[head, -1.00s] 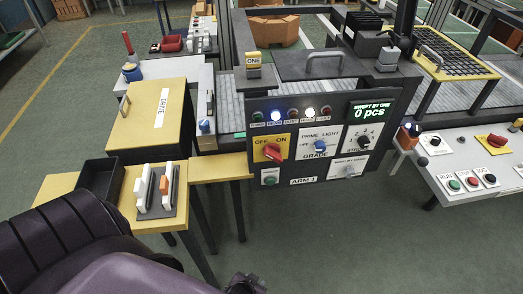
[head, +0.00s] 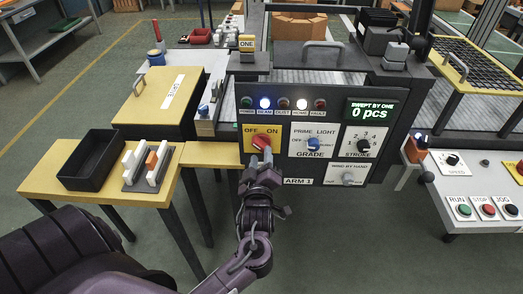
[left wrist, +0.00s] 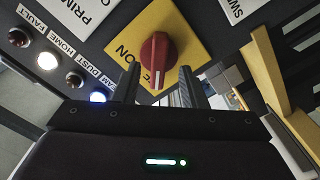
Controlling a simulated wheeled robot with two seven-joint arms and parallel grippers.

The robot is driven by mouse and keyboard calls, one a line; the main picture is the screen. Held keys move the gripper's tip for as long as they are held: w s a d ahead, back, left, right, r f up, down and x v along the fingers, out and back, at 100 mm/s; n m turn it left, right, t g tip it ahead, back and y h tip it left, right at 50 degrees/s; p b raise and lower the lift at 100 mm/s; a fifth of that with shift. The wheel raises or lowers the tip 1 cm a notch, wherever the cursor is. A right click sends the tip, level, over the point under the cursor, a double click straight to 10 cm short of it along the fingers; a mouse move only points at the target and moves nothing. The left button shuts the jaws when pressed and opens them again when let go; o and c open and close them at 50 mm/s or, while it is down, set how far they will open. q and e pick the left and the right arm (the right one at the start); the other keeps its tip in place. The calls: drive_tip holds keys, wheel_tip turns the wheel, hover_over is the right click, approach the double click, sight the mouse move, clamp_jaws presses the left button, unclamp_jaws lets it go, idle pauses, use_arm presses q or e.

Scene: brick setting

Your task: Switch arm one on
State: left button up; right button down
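The red OFF/ON knob (head: 261,142) sits on a yellow plate (head: 277,132) on the dark ARM 1 panel. My left gripper (head: 262,163) is just below and in front of the knob, and its wrist hides part of the panel's lower left. In the left wrist view, the two dark fingers (left wrist: 159,78) stand apart with the red knob (left wrist: 155,55) between their tips. A gap shows on both sides, so the gripper is open and not clamped on it. "ON" is readable on the plate beside the knob; "OFF" is hidden there. My right gripper is not in view.
A blue grade knob (head: 313,144), a black stroke knob (head: 363,146) and a grey knob (head: 348,179) share the panel. The blue BEAM lamp (head: 265,103) and white HOME lamp (head: 299,103) are lit. A black bin (head: 92,161) stands left.

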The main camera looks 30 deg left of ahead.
sight(262, 145)
use_arm(q)
drive_tip(key=shift+x, duration=1.15)
drive_tip(key=shift+w+a, duration=0.1)
drive_tip(key=shift+w, duration=0.25)
clamp_jaws()
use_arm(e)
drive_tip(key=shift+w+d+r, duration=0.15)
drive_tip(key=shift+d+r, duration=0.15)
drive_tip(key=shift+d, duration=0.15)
